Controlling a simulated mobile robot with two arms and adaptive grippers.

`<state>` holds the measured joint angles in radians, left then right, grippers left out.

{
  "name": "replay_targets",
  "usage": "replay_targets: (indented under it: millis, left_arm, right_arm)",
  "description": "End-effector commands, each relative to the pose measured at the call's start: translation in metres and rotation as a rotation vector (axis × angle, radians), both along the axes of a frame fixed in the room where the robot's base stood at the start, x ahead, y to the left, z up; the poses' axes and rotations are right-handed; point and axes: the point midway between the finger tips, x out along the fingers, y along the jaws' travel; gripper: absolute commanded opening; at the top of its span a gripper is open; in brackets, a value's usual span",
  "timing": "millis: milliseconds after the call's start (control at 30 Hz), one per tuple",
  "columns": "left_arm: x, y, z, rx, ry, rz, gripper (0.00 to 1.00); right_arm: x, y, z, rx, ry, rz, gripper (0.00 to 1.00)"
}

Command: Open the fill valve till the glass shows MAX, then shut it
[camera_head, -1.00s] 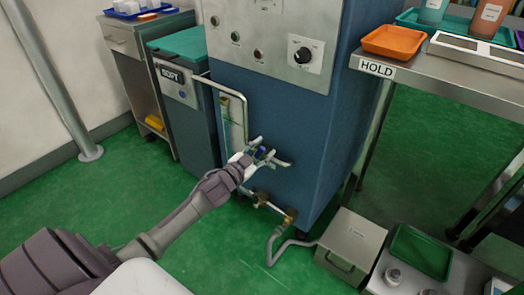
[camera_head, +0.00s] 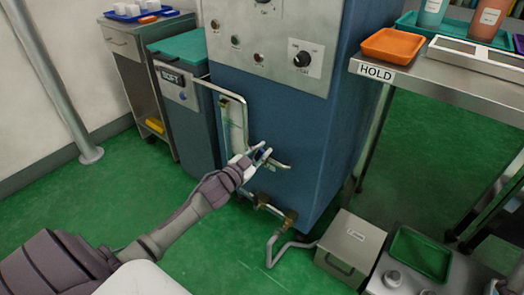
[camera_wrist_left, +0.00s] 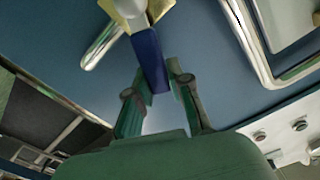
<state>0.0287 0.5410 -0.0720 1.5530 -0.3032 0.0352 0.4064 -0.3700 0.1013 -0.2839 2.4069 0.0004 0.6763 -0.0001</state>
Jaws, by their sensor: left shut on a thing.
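The blue lever of the fill valve (camera_wrist_left: 150,62) shows in the left wrist view, running down from a pale yellowish valve body (camera_wrist_left: 132,12). My left gripper (camera_head: 262,154) is at the front of the blue cabinet, and its fingers (camera_wrist_left: 158,95) are shut on the lever's end. In the head view the fingers hide most of the lever. The sight glass (camera_head: 226,116) is a narrow strip on a pale plate left of the gripper, behind a bent chrome rail. Its level and MAX mark are too small to read. My right gripper is not in view.
The chrome rail (camera_head: 243,101) and a short pipe stub (camera_head: 280,165) stand close to the gripper. Brass fittings (camera_head: 262,199) and a hose lie below. A metal box (camera_head: 350,245) stands on the floor at right. Green floor is clear in front.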

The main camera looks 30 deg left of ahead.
Motion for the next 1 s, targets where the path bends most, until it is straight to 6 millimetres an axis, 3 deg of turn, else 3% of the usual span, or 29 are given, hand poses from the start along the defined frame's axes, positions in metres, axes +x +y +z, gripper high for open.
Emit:
replay_targets:
  millis: [200,500,800,1000]
  left_arm:
    - [0.000,0.006,0.005,-0.092,0.009,0.001,0.00]
    - [0.001,0.014,0.008,-0.226,0.019,0.001,0.00]
    - [0.002,0.025,0.008,-0.384,0.032,0.001,0.00]
    - [0.002,0.029,0.007,-0.448,0.035,0.000,0.00]
  right_arm:
    - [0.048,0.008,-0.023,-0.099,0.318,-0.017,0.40]
    - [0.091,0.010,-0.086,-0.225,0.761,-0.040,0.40]
    - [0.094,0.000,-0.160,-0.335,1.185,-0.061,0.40]
    - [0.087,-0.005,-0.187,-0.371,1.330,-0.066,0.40]
